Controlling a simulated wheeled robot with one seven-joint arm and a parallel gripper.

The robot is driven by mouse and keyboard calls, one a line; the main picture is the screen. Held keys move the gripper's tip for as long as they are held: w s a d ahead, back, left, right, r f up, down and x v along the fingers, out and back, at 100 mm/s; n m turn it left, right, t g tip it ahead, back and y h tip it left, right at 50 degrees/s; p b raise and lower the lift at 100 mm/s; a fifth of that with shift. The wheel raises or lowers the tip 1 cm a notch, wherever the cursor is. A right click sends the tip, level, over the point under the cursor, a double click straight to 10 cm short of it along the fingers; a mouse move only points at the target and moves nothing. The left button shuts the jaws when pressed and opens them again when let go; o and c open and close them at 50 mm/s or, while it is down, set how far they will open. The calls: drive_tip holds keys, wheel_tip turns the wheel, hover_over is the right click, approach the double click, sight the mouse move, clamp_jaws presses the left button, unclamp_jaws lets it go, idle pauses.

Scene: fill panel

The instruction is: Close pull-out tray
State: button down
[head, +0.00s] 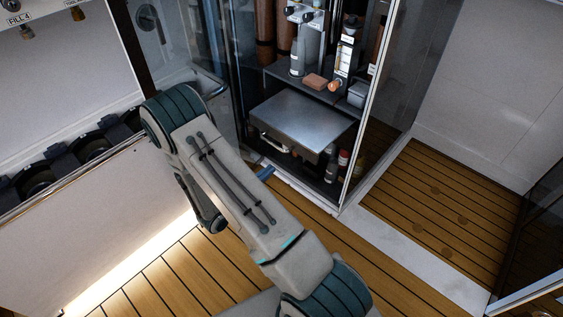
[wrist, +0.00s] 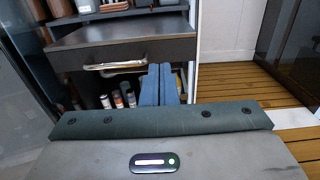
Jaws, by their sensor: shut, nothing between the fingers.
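The pull-out tray (head: 303,122) is a flat grey metal box low in the open cabinet. Its top shows, sticking out from under the shelf above. A pale bar handle (head: 275,146) is on its front. In the wrist view the tray (wrist: 125,33) has a dark front panel, and the handle (wrist: 115,68) is left of my fingers. My gripper (wrist: 160,68) is shut and empty, its blue fingers together in front of the panel's lower part, right of the handle. Whether they touch it I cannot tell. In the head view my arm hides most of the gripper (head: 266,172).
Several bottles (head: 331,165) stand beneath the tray. A shelf (head: 320,93) above holds bottles and boxes. A glass door edge (head: 368,105) bounds the cabinet on the right. A white counter (head: 100,215) is at left. The wooden floor (head: 430,205) at right is clear.

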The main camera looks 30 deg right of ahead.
drive_tip(key=b, duration=0.2)
approach(295, 148)
drive_tip(key=d+r, duration=0.1)
drive_tip(key=d, duration=0.1)
drive_tip(key=d+r, duration=0.1)
drive_tip(key=d, duration=0.2)
drive_tip(key=d+r, duration=0.2)
drive_tip(key=shift+d, duration=0.2)
